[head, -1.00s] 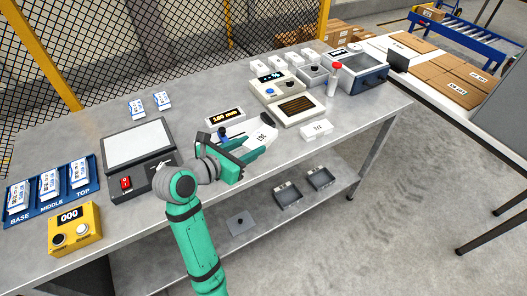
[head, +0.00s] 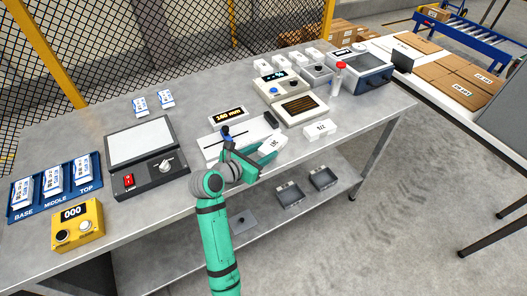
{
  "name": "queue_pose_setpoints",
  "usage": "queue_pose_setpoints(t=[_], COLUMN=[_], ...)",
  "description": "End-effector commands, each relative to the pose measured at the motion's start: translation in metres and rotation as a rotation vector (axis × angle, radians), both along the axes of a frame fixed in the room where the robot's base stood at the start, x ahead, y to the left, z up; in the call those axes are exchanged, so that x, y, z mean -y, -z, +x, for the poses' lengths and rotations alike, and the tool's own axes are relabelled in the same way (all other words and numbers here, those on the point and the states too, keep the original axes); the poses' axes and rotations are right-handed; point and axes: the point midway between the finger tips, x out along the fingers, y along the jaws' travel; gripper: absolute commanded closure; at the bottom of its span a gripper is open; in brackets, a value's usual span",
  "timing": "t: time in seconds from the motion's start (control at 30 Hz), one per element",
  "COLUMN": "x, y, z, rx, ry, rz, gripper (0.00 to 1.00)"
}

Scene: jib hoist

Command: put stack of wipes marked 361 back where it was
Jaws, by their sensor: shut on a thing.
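The white stack of wipes (head: 272,145), whose marking is only partly readable at this size, is between the fingers of my gripper (head: 259,152). My gripper is shut on it, near the table's front edge. The fingers hide part of the stack, and I cannot tell whether it touches the table. A similar white stack (head: 320,129) with a dark marking lies to the right on the table, apart from my gripper.
Left stand a sealer-like device (head: 142,146), a blue BASE/MIDDLE/TOP tray (head: 37,211) and a yellow counter (head: 76,225). A brown-grilled device (head: 300,109) is behind right.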

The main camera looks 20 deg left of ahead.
Motion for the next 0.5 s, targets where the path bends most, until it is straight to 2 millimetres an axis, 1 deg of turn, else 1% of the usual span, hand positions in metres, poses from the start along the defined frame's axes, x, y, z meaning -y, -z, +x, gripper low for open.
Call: queue_pose_setpoints(t=[0.17,0.3,0.33,0.37,0.4,0.5], x=[0.0004,0.0007,0.0007,0.0007,0.0007,0.0007], y=[-0.0005,0.0029,0.0025,0.0025,0.0024,0.0024], z=[0.0002,0.0002,0.0001,0.0001,0.0002,0.0002], rx=[0.001,0.0,0.0,0.0,0.0,0.0], ry=[0.001,0.001,0.001,0.001,0.001,0.001], rz=[0.0,0.001,0.001,0.001,0.001,0.001], gripper=[0.87,0.87,0.53,0.46,0.41,0.41])
